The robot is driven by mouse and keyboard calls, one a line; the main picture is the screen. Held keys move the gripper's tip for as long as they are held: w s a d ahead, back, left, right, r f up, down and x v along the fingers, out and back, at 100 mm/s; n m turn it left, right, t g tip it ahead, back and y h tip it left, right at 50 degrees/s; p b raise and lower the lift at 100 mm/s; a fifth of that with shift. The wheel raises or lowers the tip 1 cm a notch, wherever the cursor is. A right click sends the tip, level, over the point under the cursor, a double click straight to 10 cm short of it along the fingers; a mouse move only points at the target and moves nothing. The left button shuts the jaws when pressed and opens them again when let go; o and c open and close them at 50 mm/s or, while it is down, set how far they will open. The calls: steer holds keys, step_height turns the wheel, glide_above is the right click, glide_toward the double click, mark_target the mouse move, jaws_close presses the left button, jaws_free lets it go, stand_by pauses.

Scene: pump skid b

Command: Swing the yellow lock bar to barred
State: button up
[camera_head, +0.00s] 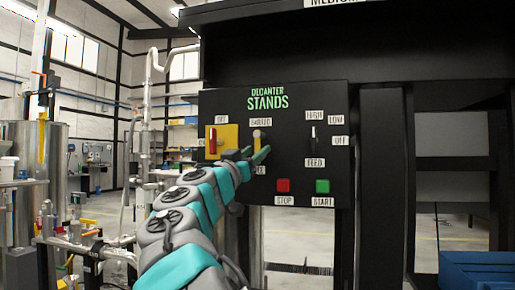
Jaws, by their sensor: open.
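I cannot tell whether a finger touches the bar. A label under the gripper is partly hidden, with only its end showing.
Left of the bar is a red handle (212,140) on a yellow plate (229,137). Right of it is a black feed knob (313,134). Below are a red stop button (283,185) and a green start button (322,186). A blue crate (478,270) is at lower right.

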steer(key=shift+x, duration=0.9)
steer(key=shift+c, duration=0.2)
jaws_close()
stand_by(0.7)
